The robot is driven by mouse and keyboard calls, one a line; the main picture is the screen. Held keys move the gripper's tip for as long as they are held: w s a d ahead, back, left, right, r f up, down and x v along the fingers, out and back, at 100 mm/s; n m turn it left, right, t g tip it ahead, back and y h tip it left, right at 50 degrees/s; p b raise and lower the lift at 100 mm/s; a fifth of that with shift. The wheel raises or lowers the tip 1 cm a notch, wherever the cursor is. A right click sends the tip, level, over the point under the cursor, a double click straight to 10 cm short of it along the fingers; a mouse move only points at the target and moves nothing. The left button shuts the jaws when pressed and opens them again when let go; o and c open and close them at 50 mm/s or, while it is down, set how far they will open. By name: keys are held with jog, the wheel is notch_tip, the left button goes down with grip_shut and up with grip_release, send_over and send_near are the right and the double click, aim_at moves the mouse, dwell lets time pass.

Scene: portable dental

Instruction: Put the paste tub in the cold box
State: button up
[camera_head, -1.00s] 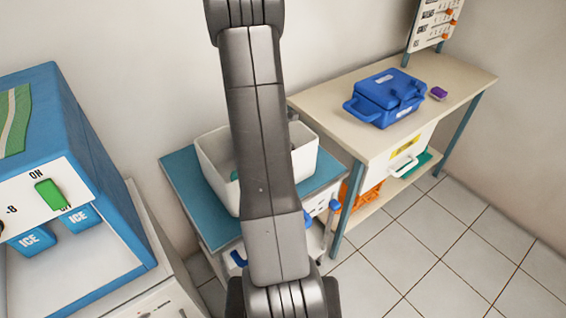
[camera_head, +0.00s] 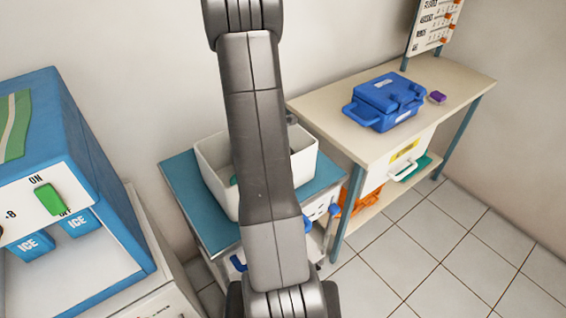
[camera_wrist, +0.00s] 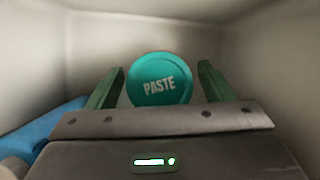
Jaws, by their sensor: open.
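The paste tub has a round teal lid marked PASTE (camera_wrist: 160,84). In the wrist view it sits inside the white bin (camera_head: 213,178), between the two green fingers of my gripper (camera_wrist: 161,68). My gripper is open, with a visible gap between the lid and each finger. In the head view my arm hides most of the bin's inside, and I cannot make out the tub clearly. The blue box with ICE packs, an ON/OFF switch and a -8 mark, which looks like the cold box (camera_head: 110,215), stands at the left with its front open.
The white bin stands on a teal-topped cart (camera_head: 183,170). To its right is a beige table (camera_head: 440,70) with a blue case (camera_head: 385,97) and a small purple item (camera_head: 438,97). Orange and green items lie on its lower shelf. Tiled floor (camera_head: 440,250) is clear at the right.

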jog(key=p+v, duration=0.2)
jog(key=v, duration=0.9)
jog(key=shift+s+p, duration=0.15)
jog(key=shift+p, duration=0.2)
jog(key=shift+a+r, duration=0.1)
jog(key=shift+r, duration=0.05)
dwell(0.6)
